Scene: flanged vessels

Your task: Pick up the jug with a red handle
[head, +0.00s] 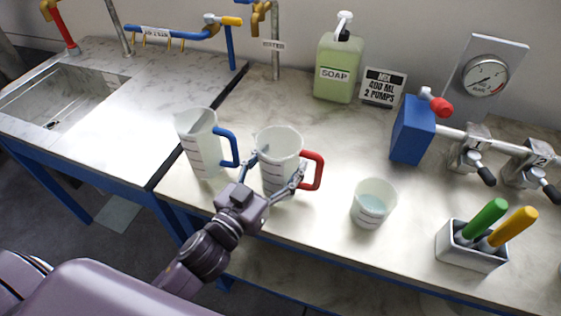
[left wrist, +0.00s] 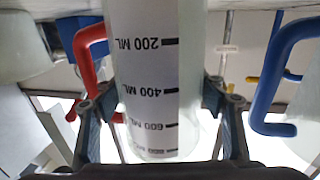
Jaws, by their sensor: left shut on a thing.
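The jug with a red handle (head: 279,148) is a translucent white measuring jug standing upright on the counter in the head view. Its red handle (head: 314,171) points right. My left gripper (head: 273,176) is shut on the jug's body, one finger on each side. In the left wrist view the jug's wall with its millilitre marks (left wrist: 150,90) fills the middle between the fingers, and the red handle (left wrist: 88,50) shows at left. My right gripper is in neither view.
A jug with a blue handle (head: 199,140) stands close at left. A small beaker (head: 373,203) with liquid stands at right. A soap bottle (head: 339,70), a blue valve box (head: 411,131) and a holder (head: 470,250) with green and yellow handles stand further off. A sink (head: 62,98) is at left.

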